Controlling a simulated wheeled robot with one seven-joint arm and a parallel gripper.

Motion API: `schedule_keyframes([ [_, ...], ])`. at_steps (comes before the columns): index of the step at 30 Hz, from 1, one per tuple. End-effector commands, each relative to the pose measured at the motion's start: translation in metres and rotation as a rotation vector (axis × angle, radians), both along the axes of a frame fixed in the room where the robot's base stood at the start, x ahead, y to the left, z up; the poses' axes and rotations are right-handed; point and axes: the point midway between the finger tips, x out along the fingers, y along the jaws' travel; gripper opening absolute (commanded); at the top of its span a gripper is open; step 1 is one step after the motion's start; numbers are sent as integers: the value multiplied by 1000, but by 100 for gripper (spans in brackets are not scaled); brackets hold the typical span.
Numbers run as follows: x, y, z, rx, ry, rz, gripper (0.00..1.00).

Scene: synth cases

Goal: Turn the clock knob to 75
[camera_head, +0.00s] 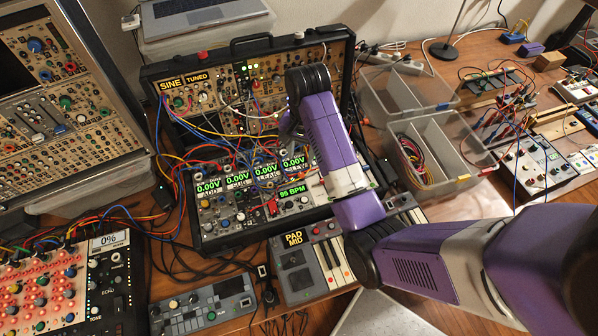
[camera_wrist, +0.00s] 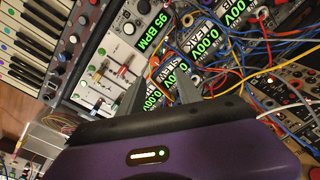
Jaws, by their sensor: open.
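The clock display (camera_head: 292,194) reads 95 BPM on the lower half of the black synth case (camera_head: 225,240). In the wrist view the same display (camera_wrist: 153,31) is tilted at the upper left. A small pale knob (camera_wrist: 129,28) sits beside it and looks like the clock knob; any mark on it is too small to read. My gripper (camera_wrist: 160,88) is open, with two grey fingers over the modules and a gap between them. The knob lies beyond the fingertips, up and left, apart from them.
Patch cables (camera_head: 215,130) loop over the case in front of several green 0.00V displays (camera_head: 238,177). A small keyboard (camera_head: 310,262) marked PAD MID adjoins the case's front. Clear plastic bins (camera_head: 440,150) stand to the right. A large synth rack (camera_head: 60,110) is at left.

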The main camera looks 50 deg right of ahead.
Motion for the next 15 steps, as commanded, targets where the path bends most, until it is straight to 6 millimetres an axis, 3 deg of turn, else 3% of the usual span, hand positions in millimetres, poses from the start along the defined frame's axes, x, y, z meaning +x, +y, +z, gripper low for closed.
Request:
schedule_keyframes([
  [7,-10,6,-12,25,41,-35,41],
  [15,-9,7,-53,24,40,-34,41],
])
